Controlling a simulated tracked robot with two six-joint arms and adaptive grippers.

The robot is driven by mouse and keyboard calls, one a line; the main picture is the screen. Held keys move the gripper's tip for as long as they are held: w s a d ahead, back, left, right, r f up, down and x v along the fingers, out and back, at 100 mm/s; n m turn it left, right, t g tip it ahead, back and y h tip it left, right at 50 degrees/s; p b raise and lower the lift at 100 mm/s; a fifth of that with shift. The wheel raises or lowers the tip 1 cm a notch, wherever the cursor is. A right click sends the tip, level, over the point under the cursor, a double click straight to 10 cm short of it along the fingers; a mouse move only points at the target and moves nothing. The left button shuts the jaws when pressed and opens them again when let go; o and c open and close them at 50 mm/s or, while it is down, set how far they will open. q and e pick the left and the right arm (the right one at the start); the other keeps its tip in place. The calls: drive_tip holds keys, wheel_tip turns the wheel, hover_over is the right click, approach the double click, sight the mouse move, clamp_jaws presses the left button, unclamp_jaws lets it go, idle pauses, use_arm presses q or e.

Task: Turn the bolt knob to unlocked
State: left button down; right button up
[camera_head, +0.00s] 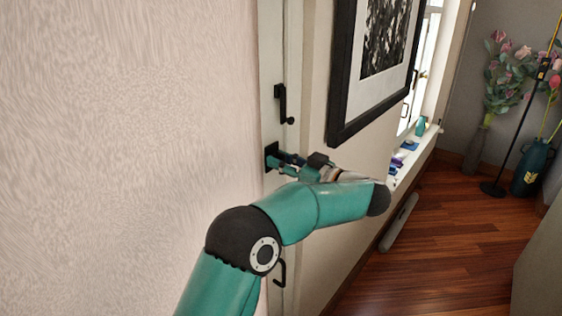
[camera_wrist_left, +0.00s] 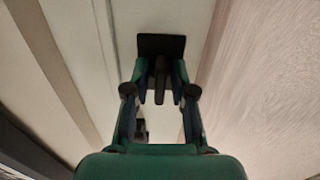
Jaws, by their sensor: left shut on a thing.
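The bolt has a dark square plate (camera_head: 271,156) on the narrow pale panel, left of the framed picture in the head view. The plate also shows at the top of the left wrist view (camera_wrist_left: 161,44). A dark narrow bolt knob (camera_wrist_left: 160,80) stands out from it, upright in the wrist view. My left gripper (camera_head: 284,162) reaches the plate from the right, its fingers on either side of the knob and shut on it. In the head view the fingers hide most of the knob. My right gripper is in neither view.
A black latch (camera_head: 282,105) is above the bolt and a dark handle (camera_head: 280,272) below. A framed picture (camera_head: 342,70) hangs close to the right. Small objects lie on the window sill (camera_head: 412,160). Flower vases (camera_head: 532,167) stand far right; the wood floor (camera_head: 425,250) has open room.

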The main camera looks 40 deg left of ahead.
use_arm(q)
drive_tip(key=c, duration=1.2)
unclamp_jaws()
drive_tip(key=shift+c, duration=0.2)
drive_tip(key=shift+d, duration=0.1)
drive_tip(key=d, duration=1.2)
drive_tip(key=shift+s, duration=0.35)
drive_tip(key=shift+a+f, duration=0.1)
